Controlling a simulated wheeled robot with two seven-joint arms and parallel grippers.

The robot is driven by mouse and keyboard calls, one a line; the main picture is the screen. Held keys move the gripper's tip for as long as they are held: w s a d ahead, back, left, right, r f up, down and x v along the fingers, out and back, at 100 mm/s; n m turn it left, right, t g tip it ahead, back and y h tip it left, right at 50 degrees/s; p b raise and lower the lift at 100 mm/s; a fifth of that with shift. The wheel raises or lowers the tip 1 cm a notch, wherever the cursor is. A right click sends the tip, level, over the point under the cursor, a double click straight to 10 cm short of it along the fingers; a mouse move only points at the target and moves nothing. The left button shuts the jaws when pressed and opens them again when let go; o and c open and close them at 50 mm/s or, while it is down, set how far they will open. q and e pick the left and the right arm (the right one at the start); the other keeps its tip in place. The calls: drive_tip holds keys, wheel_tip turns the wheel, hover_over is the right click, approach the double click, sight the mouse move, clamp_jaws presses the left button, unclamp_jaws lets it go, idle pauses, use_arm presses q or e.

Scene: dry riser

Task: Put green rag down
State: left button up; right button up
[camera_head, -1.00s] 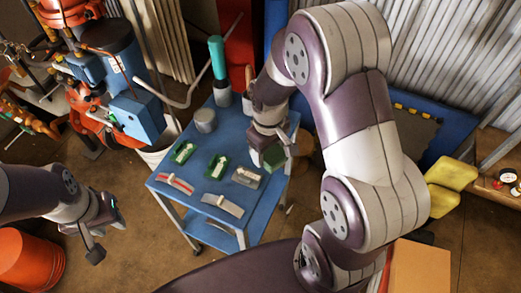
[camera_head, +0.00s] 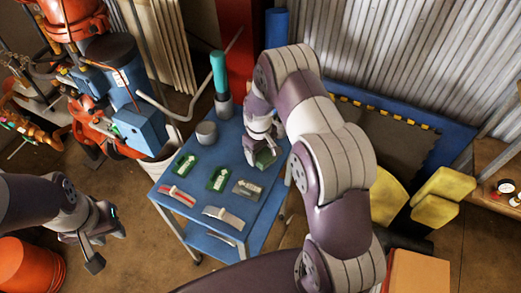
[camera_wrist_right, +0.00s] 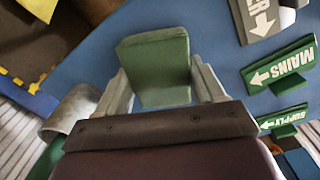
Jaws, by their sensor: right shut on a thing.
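The green rag (camera_head: 265,158), a folded block-like piece, is held in my right gripper (camera_head: 260,147) over the right part of the blue cart top (camera_head: 208,226). In the right wrist view the rag (camera_wrist_right: 155,62) sits between the two fingers of the right gripper (camera_wrist_right: 163,88), which are shut on it. Blue cart surface shows behind it; whether the rag touches the surface I cannot tell. My left gripper (camera_head: 105,243) is empty, its fingers apart, off the cart's left side above the floor.
Green signs (camera_head: 219,178) and a grey sign (camera_head: 248,188) lie left of the rag. A grey cylinder (camera_head: 206,133) and a teal-handled tool (camera_head: 219,78) stand toward the back. Strapped pieces lie near the front edge. An orange bucket (camera_head: 28,265) stands at lower left.

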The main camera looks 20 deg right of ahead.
sight(260, 156)
drive_tip(key=shift+s+f, duration=0.1)
drive_tip(key=o, duration=0.9)
drive_tip(key=shift+o, duration=0.2)
wheel_tip(260, 156, up, 13)
drive_tip(key=b, duration=0.1)
drive_tip(key=s+a+r+m, duration=0.1)
drive_tip(key=s+a+r, duration=0.1)
drive_tip(key=s, duration=0.7)
drive_tip(key=s+a+r+m+t, duration=0.1)
drive_tip(key=s+a+r+m, duration=0.1)
drive_tip(key=s, duration=0.7)
drive_tip(key=shift+a+r+m, duration=0.15)
drive_tip(key=shift+a+m, duration=0.15)
drive_tip(key=shift+a, duration=0.05)
